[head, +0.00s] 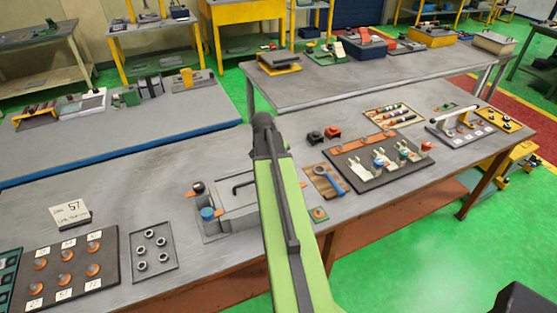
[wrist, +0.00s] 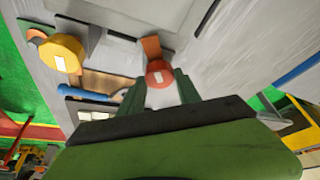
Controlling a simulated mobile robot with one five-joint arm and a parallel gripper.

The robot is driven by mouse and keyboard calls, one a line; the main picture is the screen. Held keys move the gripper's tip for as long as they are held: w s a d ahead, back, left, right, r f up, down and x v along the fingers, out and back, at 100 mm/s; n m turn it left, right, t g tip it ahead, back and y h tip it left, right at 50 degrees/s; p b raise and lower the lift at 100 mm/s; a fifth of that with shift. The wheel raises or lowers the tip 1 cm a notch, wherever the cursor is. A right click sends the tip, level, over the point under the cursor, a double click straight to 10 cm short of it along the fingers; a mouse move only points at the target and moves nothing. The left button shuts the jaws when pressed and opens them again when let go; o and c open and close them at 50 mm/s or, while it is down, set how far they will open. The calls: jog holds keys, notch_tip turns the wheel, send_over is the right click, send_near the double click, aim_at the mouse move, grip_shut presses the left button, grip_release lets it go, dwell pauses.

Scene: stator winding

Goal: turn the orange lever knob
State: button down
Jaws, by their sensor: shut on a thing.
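The orange-red round knob (wrist: 159,70) with a small white label shows in the wrist view, with an orange piece (wrist: 151,45) just behind it. My gripper (wrist: 159,80) has its two green fingers on either side of the knob and is shut on it. In the head view my green arm covers the gripper and the knob. The grey box fixture (head: 237,209) there is partly hidden by the arm. How far the knob is turned cannot be told.
A yellow knob (wrist: 62,53) is left of my gripper in the wrist view. A blue-handled tool on a wooden board (head: 318,185) lies right of my arm. A dark tray with parts (head: 345,162) lies beyond. A tray of nuts (head: 137,275) is left.

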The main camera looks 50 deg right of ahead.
jog(key=m, duration=0.2)
jog(key=m+g, duration=0.2)
jog(key=m, duration=0.1)
jog(key=shift+w+m, duration=0.3)
dwell(0.5)
jog(key=c, duration=0.9)
grip_release()
jog(key=shift+o, duration=0.2)
jog(key=shift+s, duration=0.1)
jog(key=p+v, duration=1.6)
jog(key=v, duration=0.1)
jog(key=shift+w+a, duration=0.2)
jog(key=shift+w, duration=0.1)
jog(key=shift+r, duration=0.15)
